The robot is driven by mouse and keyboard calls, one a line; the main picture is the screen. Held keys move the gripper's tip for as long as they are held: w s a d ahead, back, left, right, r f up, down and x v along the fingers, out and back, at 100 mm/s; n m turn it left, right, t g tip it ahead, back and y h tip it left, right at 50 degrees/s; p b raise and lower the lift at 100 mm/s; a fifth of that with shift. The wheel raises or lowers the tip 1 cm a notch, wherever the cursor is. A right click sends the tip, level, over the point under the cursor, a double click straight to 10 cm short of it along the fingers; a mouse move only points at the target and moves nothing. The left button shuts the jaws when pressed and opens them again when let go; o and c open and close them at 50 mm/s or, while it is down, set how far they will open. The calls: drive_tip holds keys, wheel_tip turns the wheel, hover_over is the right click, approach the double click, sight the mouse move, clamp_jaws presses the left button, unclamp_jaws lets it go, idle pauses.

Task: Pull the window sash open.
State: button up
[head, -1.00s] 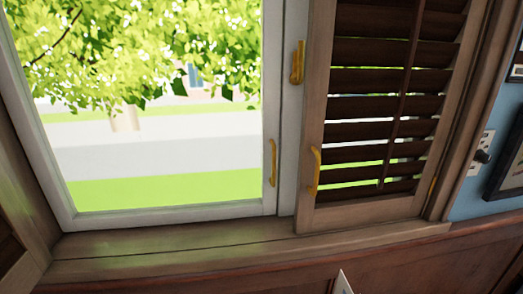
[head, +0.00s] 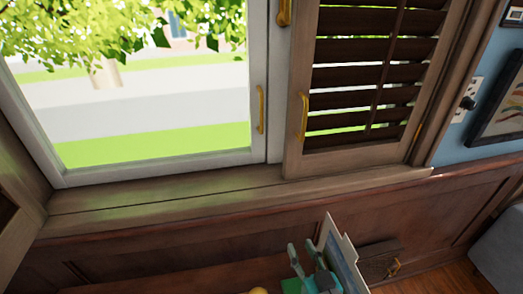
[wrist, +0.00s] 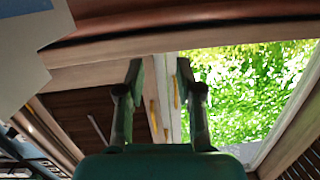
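The window sash has a white frame (head: 160,166) around a clear pane and looks closed in the head view. Its yellow handle (head: 261,110) is upright on the right side. In the wrist view, which looks upside down, a yellow handle (wrist: 177,92) shows just beyond the right finger. My gripper (head: 301,246) is low in the head view, below the sill and well away from the sash handle. In the wrist view my gripper (wrist: 160,68) has its two fingers spread, with nothing between them.
A brown louvred shutter (head: 365,95) with its own yellow handle (head: 302,117) stands right of the sash. A wooden sill (head: 180,195) runs below. A pale upright panel (head: 342,252) stands close to the right of my gripper. A framed picture (head: 497,110) hangs at right.

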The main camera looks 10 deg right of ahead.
drive_tip(key=w+a+r+n+y, duration=0.1)
drive_tip(key=w+r, duration=0.9)
drive_tip(key=r, duration=0.1)
drive_tip(key=n+t+y, duration=0.1)
approach(262, 116)
drive_tip(key=w, duration=0.3)
drive_tip(key=w+a, duration=0.1)
drive_tip(key=w, duration=0.6)
drive_tip(key=shift+w+a, duration=0.2)
drive_tip(key=shift+a, duration=0.2)
clamp_jaws()
